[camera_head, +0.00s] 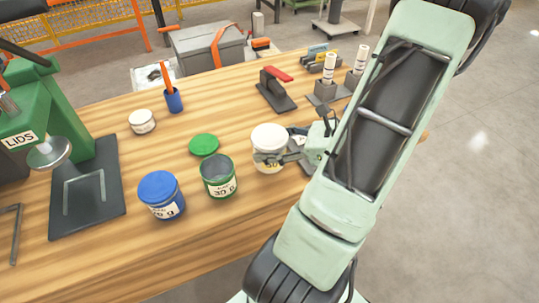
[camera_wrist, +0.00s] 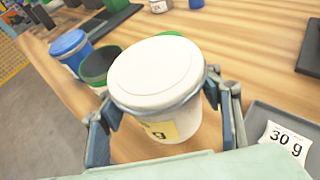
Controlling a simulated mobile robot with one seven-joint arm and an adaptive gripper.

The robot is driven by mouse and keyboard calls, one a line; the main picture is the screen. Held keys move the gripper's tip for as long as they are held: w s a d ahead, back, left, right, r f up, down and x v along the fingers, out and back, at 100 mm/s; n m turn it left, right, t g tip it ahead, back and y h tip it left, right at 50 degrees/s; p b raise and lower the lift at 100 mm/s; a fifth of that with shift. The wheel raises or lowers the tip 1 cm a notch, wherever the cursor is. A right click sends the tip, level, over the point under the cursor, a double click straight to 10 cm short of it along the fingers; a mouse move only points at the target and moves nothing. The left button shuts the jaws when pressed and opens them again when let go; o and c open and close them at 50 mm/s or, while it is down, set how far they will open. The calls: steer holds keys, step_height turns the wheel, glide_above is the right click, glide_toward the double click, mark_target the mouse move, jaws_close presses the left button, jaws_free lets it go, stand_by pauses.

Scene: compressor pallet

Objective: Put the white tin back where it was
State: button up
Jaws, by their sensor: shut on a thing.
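The white tin (camera_head: 268,141) has a white lid and a yellowish label. My gripper (camera_head: 268,158) is shut on it from the right side, beside the green tin. In the wrist view the white tin (camera_wrist: 156,75) stands between the two fingers (camera_wrist: 160,112), close to upright. I cannot tell whether its base touches the table. A dark pad with a "30 g" card (camera_wrist: 285,138) lies just right of the gripper in the wrist view; in the head view my arm mostly hides that spot.
An open green tin (camera_head: 218,177), its green lid (camera_head: 204,145) and a blue tin (camera_head: 161,195) stand to the left on the wooden table (camera_head: 110,265).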

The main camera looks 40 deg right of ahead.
steer(key=shift+w+d+f+b, duration=0.1)
steer(key=shift+f+b, duration=1.2)
steer(key=shift+f, duration=0.45)
steer(key=shift+f, duration=0.1)
steer(key=o, duration=2)
steer(key=shift+r, duration=0.25)
steer(key=p+v, duration=0.1)
steer(key=v, duration=1.1)
